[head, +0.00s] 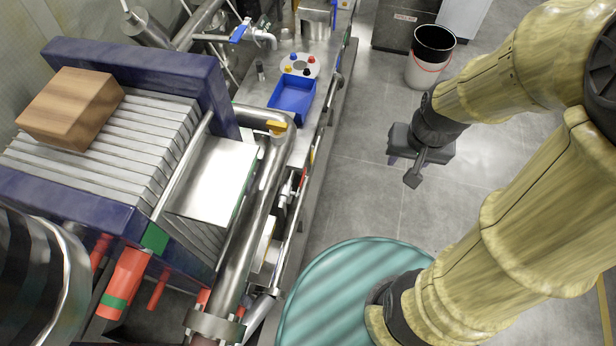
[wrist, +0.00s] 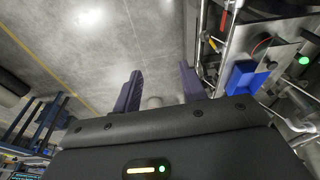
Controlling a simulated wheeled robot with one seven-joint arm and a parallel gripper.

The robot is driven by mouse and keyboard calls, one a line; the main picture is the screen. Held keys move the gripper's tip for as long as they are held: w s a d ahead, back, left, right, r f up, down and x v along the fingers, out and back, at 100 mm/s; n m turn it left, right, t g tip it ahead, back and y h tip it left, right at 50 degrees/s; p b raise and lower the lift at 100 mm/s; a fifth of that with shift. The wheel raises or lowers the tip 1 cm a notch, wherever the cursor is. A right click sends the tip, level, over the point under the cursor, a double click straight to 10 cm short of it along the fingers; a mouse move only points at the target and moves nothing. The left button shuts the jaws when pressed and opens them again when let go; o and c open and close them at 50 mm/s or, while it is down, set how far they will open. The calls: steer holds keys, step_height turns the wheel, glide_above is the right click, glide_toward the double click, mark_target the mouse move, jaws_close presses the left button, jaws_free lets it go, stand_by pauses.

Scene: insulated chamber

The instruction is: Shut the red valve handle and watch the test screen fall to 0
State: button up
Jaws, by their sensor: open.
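My gripper (head: 411,180) hangs over the grey floor, right of the steel bench and apart from it, in the head view. In the wrist view, its two dark fingers (wrist: 160,90) stand wide apart with nothing between them. A small valve with a reddish part (head: 303,184) shows at the bench's right side, too small to tell. A yellow handle (head: 276,127) and a blue handle (head: 238,33) sit on the pipework. No readable test screen shows.
A plate stack with blue end plates (head: 130,60) stands left, with a wooden block (head: 90,88) on it. A blue tray (head: 292,97) is on the bench. A white bucket (head: 428,74) stands behind my gripper. The floor between bench and gripper is clear.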

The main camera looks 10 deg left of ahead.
mark_target(301, 183)
steer(key=w+a+f+m+g+y+b, duration=0.15)
steer(key=f+m+g+y+b, duration=0.35)
steer(key=f+m, duration=0.55)
steer(key=w+a+f+m+g+y+b, duration=0.1)
steer(key=a+f+m+y+b, duration=0.2)
steer(key=f+m+b, duration=0.75)
steer(key=w+f+m+t+y+b, duration=0.2)
steer(key=w+f+m+t+y, duration=0.1)
steer(key=f+m, duration=0.5)
steer(key=w+f+m+t+y+b, duration=0.2)
steer(key=w+f+m+t+y, duration=0.1)
steer(key=w+f+m+y, duration=0.3)
step_height(301, 183, down, 2)
steer(key=shift+m+y, duration=0.3)
steer(key=shift+m, duration=0.6)
steer(key=shift+w, duration=0.1)
steer(key=w+a+b, duration=0.1)
steer(key=w+a, duration=0.1)
steer(key=a, duration=1.5)
steer(key=shift+w+a, duration=0.2)
jaws_close()
